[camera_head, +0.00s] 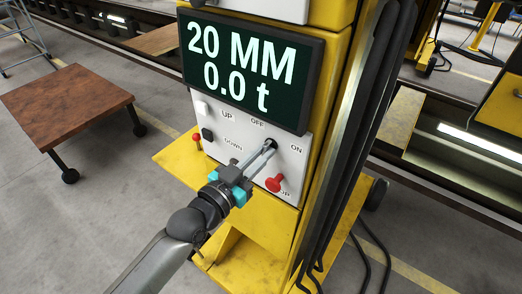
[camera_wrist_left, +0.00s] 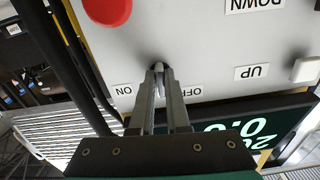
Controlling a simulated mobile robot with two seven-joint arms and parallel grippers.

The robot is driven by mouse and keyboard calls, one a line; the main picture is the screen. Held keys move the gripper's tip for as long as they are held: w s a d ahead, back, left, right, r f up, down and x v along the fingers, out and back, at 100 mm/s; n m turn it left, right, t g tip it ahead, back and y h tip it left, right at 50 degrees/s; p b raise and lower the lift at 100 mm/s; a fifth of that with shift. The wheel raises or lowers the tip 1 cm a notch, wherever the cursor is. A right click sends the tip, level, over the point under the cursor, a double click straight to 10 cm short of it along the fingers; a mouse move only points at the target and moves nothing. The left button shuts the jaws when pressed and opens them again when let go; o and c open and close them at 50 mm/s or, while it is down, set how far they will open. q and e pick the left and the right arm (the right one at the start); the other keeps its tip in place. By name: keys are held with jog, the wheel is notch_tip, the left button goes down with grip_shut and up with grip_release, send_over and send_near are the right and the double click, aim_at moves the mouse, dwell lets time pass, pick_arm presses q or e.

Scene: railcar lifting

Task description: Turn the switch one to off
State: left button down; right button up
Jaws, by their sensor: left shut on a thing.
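The switch (camera_head: 273,143) is a small dark-based lever on the pale control panel (camera_head: 222,157) of the yellow lifting unit. The OFF label is up and left of it, and the ON label is to its right. My left gripper (camera_head: 268,149) reaches up from below and is shut on the switch. In the left wrist view, upside down, the switch's metal lever (camera_wrist_left: 160,79) sits between the two fingers, with ON to the left and OFF to the right. The fingers hide part of the lever, so its exact setting is unclear. My right gripper is out of view.
A display (camera_head: 245,70) reading 20 MM and 0.0 t hangs just above the switch. A red mushroom button (camera_head: 274,183) is below it; UP and DOWN buttons are left. Black cables (camera_head: 350,140) run along the right side. A brown trolley (camera_head: 68,110) stands left.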

pick_arm(q)
jog(key=shift+n, duration=0.6)
jog(key=c, duration=0.9)
grip_release()
jog(key=shift+s, duration=0.1)
jog(key=b+v, duration=0.1)
jog(key=v, duration=1.4)
